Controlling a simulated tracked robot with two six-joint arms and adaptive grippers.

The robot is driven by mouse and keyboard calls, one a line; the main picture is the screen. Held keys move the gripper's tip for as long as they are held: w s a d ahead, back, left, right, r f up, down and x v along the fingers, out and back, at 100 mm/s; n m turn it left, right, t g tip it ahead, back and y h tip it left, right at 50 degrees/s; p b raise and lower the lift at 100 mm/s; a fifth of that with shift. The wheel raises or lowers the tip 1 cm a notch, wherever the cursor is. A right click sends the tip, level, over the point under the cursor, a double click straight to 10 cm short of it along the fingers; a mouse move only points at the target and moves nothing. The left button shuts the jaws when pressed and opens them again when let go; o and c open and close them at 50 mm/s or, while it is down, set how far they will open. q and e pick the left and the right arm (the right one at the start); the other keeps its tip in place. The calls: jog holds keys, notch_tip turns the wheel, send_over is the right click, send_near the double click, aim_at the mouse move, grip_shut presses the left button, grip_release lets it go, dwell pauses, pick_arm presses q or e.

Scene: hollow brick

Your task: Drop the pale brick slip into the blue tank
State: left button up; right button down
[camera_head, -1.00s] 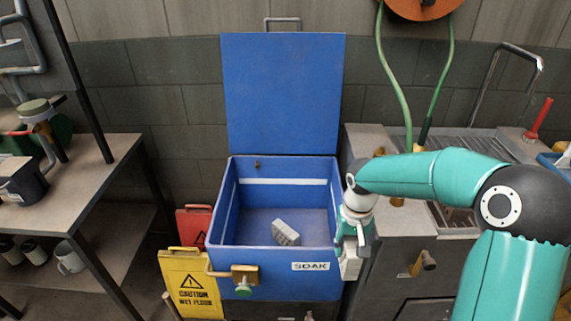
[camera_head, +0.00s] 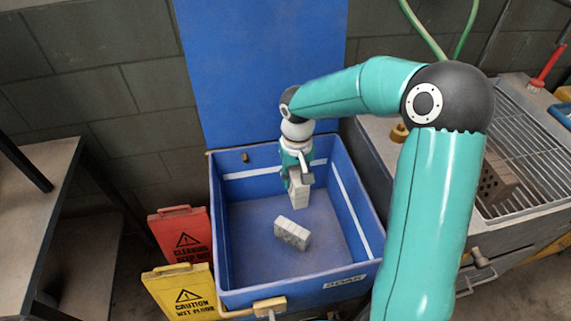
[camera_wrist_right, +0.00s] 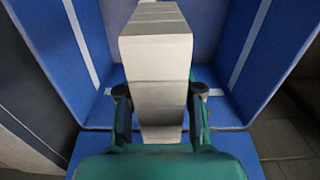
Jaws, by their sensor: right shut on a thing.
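The blue tank (camera_head: 350,205) stands open in the middle of the head view, with its blue lid (camera_head: 255,60) raised at the back. My right gripper (camera_head: 298,178) is over the tank opening, pointing down. It is shut on the pale brick slip (camera_head: 299,194), which hangs upright below the fingers, apart from the tank floor as far as I can tell. In the right wrist view the slip (camera_wrist_right: 157,55) sits between the two dark fingers, with blue tank walls around it. My left gripper is out of view.
Another pale grey brick (camera_head: 292,233) lies on the tank floor, in front of the held slip. A red sign (camera_head: 182,236) and a yellow caution sign (camera_head: 182,293) stand left of the tank. A dark holed brick (camera_head: 495,183) lies on the grated sink (camera_head: 535,150) at right.

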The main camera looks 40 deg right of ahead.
aim_at(298, 168)
jog(key=shift+s+d+f+b, duration=0.1)
jog(key=shift+f+b, duration=1)
jog(key=shift+f, duration=0.4)
jog(key=shift+s+d+f+b, duration=0.1)
jog(key=shift+f+b, duration=0.95)
jog(key=shift+f, duration=0.4)
jog(key=c, duration=0.7)
grip_release()
jog(key=shift+r, duration=0.1)
notch_tip(298, 168, up, 12)
jog(key=shift+f, duration=0.1)
